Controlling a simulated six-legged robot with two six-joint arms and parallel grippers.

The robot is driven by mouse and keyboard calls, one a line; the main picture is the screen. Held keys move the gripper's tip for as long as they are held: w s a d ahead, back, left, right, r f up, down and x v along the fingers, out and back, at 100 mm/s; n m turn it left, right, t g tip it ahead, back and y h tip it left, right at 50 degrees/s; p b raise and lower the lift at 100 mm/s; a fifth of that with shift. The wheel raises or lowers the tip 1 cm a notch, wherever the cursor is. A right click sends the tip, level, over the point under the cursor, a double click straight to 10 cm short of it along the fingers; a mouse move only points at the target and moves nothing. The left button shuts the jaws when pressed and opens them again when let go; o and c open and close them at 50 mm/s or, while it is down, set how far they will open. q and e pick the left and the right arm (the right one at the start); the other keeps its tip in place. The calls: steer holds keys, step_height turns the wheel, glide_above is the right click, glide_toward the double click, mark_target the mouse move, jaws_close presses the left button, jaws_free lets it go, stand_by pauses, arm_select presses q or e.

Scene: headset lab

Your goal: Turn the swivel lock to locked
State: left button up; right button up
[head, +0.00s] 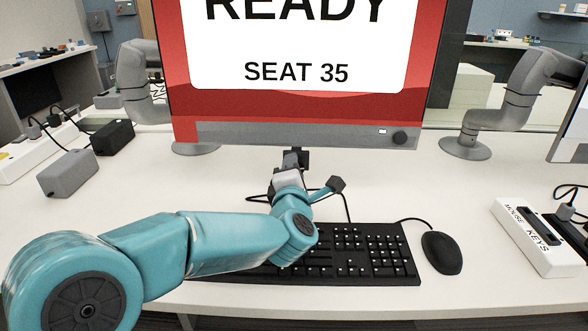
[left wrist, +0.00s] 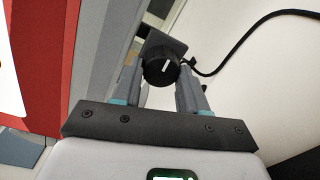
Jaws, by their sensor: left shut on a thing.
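The swivel lock is a round black knob (left wrist: 161,67) with a short white mark, set on a dark square plate (left wrist: 164,42) in the left wrist view. In the head view my left gripper (head: 291,164) is just below the monitor's lower edge, and my wrist hides most of the lock. My right gripper is not in view.
The monitor (head: 300,132) reads READY, SEAT 35, and has another dark knob (head: 400,138) at its lower right. A keyboard (head: 365,255) lies partly under my left arm, with a mouse (head: 441,252) beside it.

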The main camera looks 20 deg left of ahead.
arm_select(q)
steer(key=shift+m, duration=0.5)
steer(key=o, duration=1.1)
steer(key=shift+c, duration=0.2)
steer(key=shift+s, duration=0.1)
steer(key=p+v, duration=0.1)
steer(key=v, duration=1.4)
steer(key=shift+s+d+r+p, duration=0.1)
steer(key=shift+s+p, duration=0.05)
steer(key=shift+p, duration=0.2)
steer(key=shift+s+d, duration=0.1)
steer(key=shift+s, duration=0.35)
